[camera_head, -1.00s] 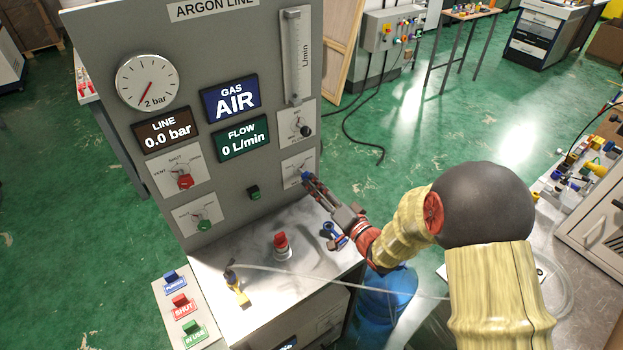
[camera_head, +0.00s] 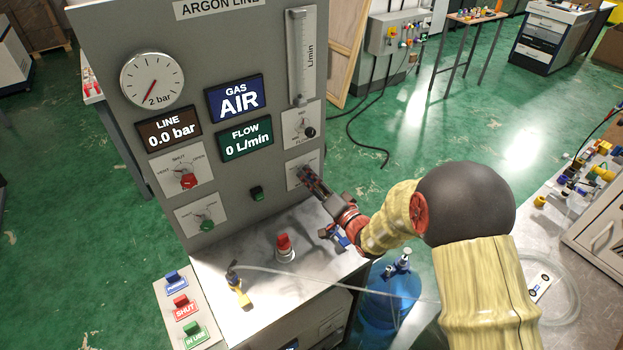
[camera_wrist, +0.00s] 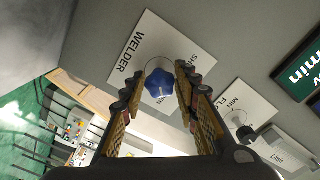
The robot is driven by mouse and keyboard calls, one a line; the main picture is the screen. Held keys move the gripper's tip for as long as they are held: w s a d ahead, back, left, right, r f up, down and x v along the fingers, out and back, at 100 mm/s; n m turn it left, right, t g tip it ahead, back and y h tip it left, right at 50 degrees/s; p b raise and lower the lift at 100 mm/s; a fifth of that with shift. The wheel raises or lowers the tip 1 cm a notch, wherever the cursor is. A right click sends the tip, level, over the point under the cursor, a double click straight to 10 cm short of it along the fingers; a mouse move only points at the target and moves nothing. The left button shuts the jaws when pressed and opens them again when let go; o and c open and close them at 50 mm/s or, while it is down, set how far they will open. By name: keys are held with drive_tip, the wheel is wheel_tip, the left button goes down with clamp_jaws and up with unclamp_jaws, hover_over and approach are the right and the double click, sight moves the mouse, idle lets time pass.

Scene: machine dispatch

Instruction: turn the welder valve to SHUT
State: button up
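The welder valve is a blue knob (camera_wrist: 159,86) on a white plate (camera_wrist: 150,30) marked WELDER in the wrist view. The letters "SH" show at the plate's right, and a partly covered "EN" shows below the knob. The knob's pointing direction is unclear. My gripper (camera_wrist: 161,82) is open, with one finger on each side of the knob and its tips close to it; contact cannot be made out. In the head view my gripper (camera_head: 305,174) reaches the panel's lower right plate (camera_head: 296,167) and hides the knob.
The panel (camera_head: 235,185) carries a black flow knob (camera_head: 310,132), a red knob (camera_head: 187,181) and a green knob (camera_head: 208,225). Its displays read AIR, 0.0 bar and 0 L/min. A red button (camera_head: 284,243) stands on the ledge below, near a clear hose (camera_head: 330,277).

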drive_tip(key=c, duration=0.6)
clamp_jaws()
drive_tip(key=shift+n, duration=0.3)
drive_tip(key=n+b, duration=0.3)
drive_tip(key=shift+f, duration=0.1)
drive_tip(key=n+b, duration=0.3)
drive_tip(key=n, duration=0.1)
drive_tip(key=n+b, duration=0.5)
drive_tip(key=shift+n, duration=0.3)
drive_tip(key=n+b, duration=0.3)
drive_tip(key=n, duration=0.1)
drive_tip(key=shift+a+n+b, duration=0.1)
drive_tip(key=shift+n+b, duration=0.2)
drive_tip(key=shift+b, duration=0.1)
